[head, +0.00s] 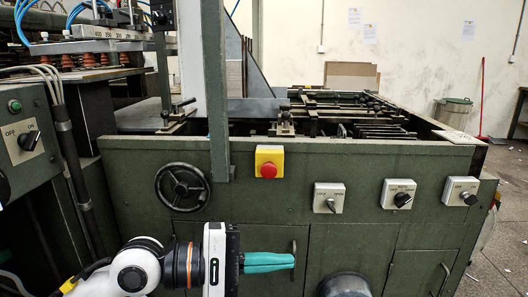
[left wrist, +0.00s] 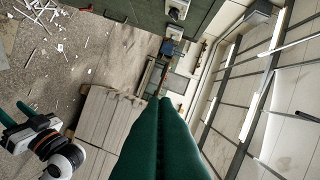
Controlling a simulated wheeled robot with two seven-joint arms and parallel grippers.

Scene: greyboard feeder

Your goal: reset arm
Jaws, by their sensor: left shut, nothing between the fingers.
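My left gripper (head: 292,260) comes in low from the left in the head view, in front of the green machine's lower panel. Its teal fingers lie together, shut and empty, pointing right. In the left wrist view the same shut fingers (left wrist: 158,100) fill the lower middle, with nothing between them. My right gripper (left wrist: 10,108) shows at the left edge of the left wrist view, its two green fingers apart and empty. It does not show clearly in the head view.
The green machine (head: 345,165) spans the head view, with a black handwheel (head: 183,187), a red emergency button (head: 268,169) and switch plates (head: 330,198). Stacked boards (left wrist: 105,120) show below my left gripper in the wrist view. Scraps litter the floor (left wrist: 70,60).

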